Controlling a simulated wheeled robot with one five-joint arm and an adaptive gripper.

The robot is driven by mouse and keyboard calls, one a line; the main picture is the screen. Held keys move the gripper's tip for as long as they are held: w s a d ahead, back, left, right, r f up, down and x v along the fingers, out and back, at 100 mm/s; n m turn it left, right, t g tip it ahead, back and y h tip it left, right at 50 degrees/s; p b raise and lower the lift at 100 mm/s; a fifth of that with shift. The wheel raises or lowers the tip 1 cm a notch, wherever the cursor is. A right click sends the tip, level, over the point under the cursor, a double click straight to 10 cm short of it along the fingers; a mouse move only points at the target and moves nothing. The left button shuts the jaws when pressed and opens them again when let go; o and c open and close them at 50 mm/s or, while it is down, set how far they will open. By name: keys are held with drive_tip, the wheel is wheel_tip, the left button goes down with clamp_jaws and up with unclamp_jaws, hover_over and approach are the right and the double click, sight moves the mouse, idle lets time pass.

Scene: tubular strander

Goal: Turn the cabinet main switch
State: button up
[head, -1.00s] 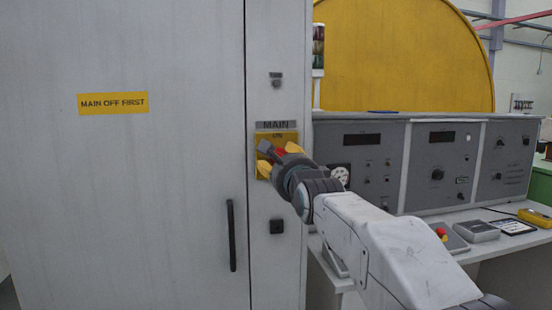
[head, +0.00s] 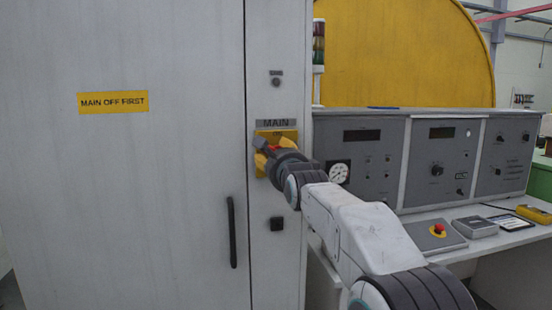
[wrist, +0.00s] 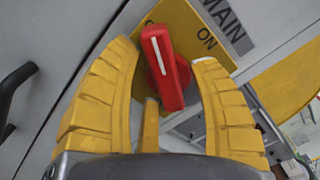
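The main switch is a red handle (wrist: 167,68) with a white line, on a yellow plate (wrist: 184,20) on the cabinet. In the wrist view the line's upper end points toward a partly hidden letter, away from the word ON. My gripper (wrist: 163,60) is open, its yellow fingers on either side of the handle, with narrow gaps showing. In the head view my gripper (head: 266,156) is at the yellow plate (head: 277,136) below the MAIN label and hides most of the switch; a little red (head: 272,149) shows.
The cabinet door (head: 150,200) has a black handle (head: 231,233) left of the switch and a MAIN OFF FIRST sign (head: 113,102). A grey control console (head: 385,185) with an emergency stop button (head: 438,230) on its desk stands close on the right.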

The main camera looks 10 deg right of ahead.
clamp_jaws()
idle(0.3)
drive_tip(key=shift+m, duration=0.4)
drive_tip(key=m+b, duration=0.1)
drive_tip(key=m, duration=0.2)
drive_tip(key=shift+r+m, duration=0.15)
drive_tip(key=shift+m, duration=0.15)
drive_tip(key=shift+d+r+m+b, duration=0.15)
drive_tip(key=shift+m+b, duration=0.2)
drive_tip(key=shift+m, duration=0.75)
drive_tip(key=shift+a+r+m+b, duration=0.1)
drive_tip(key=shift+m+b, duration=0.25)
drive_tip(key=shift+m, duration=0.75)
drive_tip(key=shift+o, duration=0.5)
unclamp_jaws()
